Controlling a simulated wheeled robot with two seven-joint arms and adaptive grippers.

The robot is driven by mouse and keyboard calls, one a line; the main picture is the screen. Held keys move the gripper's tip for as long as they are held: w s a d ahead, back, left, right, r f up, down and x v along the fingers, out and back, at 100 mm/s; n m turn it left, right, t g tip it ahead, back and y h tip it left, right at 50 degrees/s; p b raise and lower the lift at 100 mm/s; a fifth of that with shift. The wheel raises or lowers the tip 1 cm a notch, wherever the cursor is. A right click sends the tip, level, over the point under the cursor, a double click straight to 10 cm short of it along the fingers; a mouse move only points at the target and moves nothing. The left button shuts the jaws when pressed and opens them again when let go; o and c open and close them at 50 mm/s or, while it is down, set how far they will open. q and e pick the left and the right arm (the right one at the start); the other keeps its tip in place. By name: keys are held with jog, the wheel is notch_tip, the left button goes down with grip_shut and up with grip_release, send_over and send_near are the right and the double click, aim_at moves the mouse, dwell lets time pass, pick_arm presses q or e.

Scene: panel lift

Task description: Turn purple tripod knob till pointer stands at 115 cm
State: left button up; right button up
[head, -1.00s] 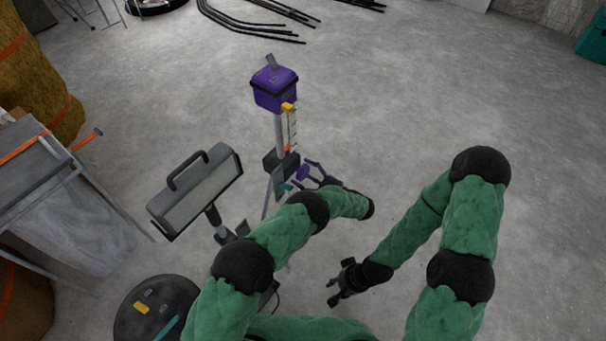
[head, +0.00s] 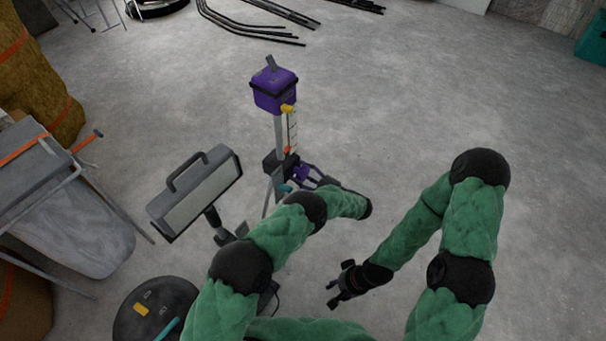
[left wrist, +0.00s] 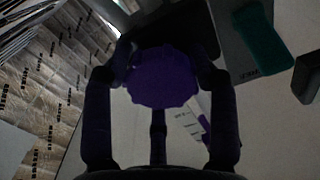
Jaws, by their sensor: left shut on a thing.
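The tripod is a grey post (head: 278,133) with a purple box (head: 274,90) on top. A pale scale strip (head: 292,130) runs beside the post, with a yellow piece (head: 287,107) near its top and a small orange-red piece (head: 287,150) near its bottom. The scale's figures are too small to read. In the left wrist view the purple knob (left wrist: 162,78) is round and ridged, between my fingers. My left gripper (head: 302,173) is shut on it at the tripod's black clamp; the knob is mostly hidden in the head view. My right gripper (head: 335,292) is empty, fingers apart, low above the floor.
A work lamp (head: 198,190) on a stand is close left of the tripod. A round black stool-like top (head: 155,312) with small items is at lower left. The floor right of the tripod is clear.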

pick_arm(q)
jog(key=m, duration=0.6)
jog(key=shift+s+a+f, duration=0.1)
jog(key=shift+s+f, duration=0.1)
jog(key=shift+f, duration=0.15)
jog(key=shift+m, duration=0.4)
jog(key=o, duration=1.1)
jog(key=shift+a, duration=0.1)
jog(key=shift+o, duration=0.2)
jog(key=shift+r, duration=0.1)
jog(key=shift+d+r, duration=0.1)
jog(key=shift+d, duration=0.2)
jog(key=v, duration=1.1)
jog(key=shift+s+d, duration=0.2)
jog(key=shift+s, duration=0.05)
